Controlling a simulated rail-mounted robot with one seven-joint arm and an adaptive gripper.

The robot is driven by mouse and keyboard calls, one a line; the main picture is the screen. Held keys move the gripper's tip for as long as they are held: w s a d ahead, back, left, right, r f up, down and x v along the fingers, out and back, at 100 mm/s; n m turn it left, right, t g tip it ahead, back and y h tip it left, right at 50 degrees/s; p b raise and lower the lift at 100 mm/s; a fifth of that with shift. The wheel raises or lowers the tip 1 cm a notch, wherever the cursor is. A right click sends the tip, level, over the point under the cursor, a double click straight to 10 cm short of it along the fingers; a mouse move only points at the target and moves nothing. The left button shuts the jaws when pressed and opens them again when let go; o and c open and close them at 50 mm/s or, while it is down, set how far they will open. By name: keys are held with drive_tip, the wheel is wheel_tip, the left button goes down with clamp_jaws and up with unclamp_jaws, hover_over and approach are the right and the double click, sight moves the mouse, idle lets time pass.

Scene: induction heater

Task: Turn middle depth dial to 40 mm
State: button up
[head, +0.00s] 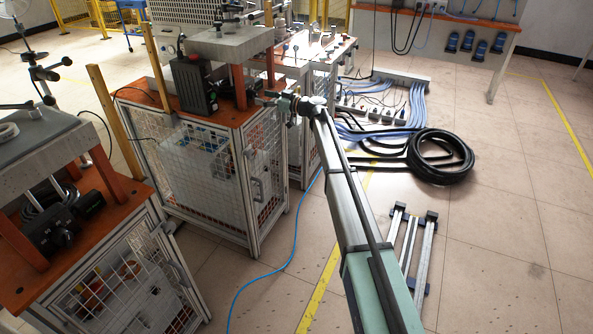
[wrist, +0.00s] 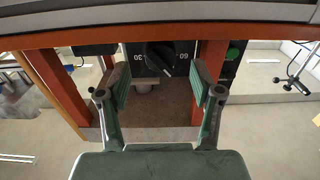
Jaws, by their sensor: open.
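The middle depth dial (wrist: 160,57) is a black round knob on a dark panel in the wrist view, at the top centre. White numbers 30 and 60 flank it; the exact setting is too small to read. My gripper (wrist: 160,72) is open and empty, one finger to each side of the dial in the picture. No contact with the dial shows. In the head view my gripper (head: 272,98) is at the right side of the middle station, by its orange post (head: 237,86). The dial cannot be made out there.
Orange posts (wrist: 57,85) stand on both sides of the gripper in the wrist view. The middle station's orange top (head: 150,100) carries a black box (head: 193,85). A similar station with a black dial unit (head: 55,230) stands at the left. Black hose coils (head: 440,157) lie on the floor.

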drive_tip(key=b+v, duration=0.1)
drive_tip(key=v, duration=1.3)
drive_tip(key=s+f+m+g+h, duration=0.1)
drive_tip(key=s+f+m+h, duration=0.1)
drive_tip(key=s+f, duration=0.4)
drive_tip(key=s+f+m+g+h, duration=0.2)
drive_tip(key=s+f+m, duration=0.3)
drive_tip(key=f, duration=0.9)
drive_tip(key=s+h, duration=0.1)
drive_tip(key=s, duration=0.1)
drive_tip(key=shift+s+a+f+m+g+h+p, duration=0.25)
drive_tip(key=shift+a+m+g+h+p, duration=0.05)
drive_tip(key=shift+p, duration=0.05)
